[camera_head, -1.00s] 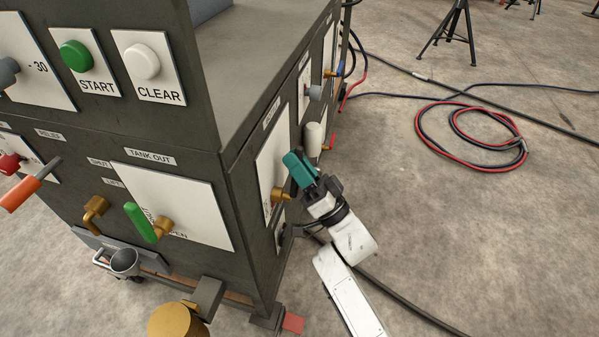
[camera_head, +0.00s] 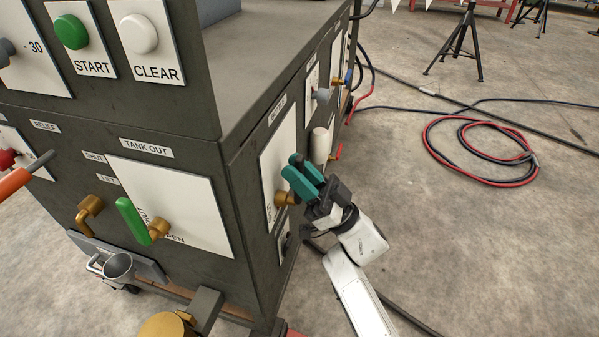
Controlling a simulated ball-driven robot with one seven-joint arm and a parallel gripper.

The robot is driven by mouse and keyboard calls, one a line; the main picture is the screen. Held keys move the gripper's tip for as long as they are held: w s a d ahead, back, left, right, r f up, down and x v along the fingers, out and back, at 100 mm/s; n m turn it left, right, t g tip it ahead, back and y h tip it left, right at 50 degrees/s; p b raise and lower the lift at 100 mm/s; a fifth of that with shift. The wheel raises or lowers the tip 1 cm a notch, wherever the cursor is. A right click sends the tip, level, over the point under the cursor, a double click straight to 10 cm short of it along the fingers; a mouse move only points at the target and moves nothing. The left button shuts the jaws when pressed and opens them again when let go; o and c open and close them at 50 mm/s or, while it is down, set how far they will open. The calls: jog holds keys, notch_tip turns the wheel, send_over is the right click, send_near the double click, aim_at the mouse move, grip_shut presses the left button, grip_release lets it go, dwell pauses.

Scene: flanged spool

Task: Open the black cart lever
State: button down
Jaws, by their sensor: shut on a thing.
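My gripper (camera_head: 303,178), with teal fingers, is at a white panel on the right side face of the dark cart (camera_head: 180,100). It is shut on the black cart lever (camera_head: 297,159), of which only a small dark part shows at the fingertips. The rest of the lever is hidden by the fingers. A brass valve body (camera_head: 287,198) sits on the panel just below the fingers. Exactly how the lever is turned cannot be told.
A green lever (camera_head: 133,221), an orange lever (camera_head: 18,182) and a brass elbow (camera_head: 89,211) are on the front face. A white cylinder (camera_head: 320,145) and a red lever (camera_head: 336,152) lie beyond my gripper. Hoses (camera_head: 480,150) coil on open floor to the right.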

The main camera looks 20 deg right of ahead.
jog(key=shift+f, duration=0.15)
jog(key=c, duration=1)
grip_release()
jog(key=shift+o, duration=0.2)
jog(key=v, duration=1.1)
jog(key=shift+p, duration=0.45)
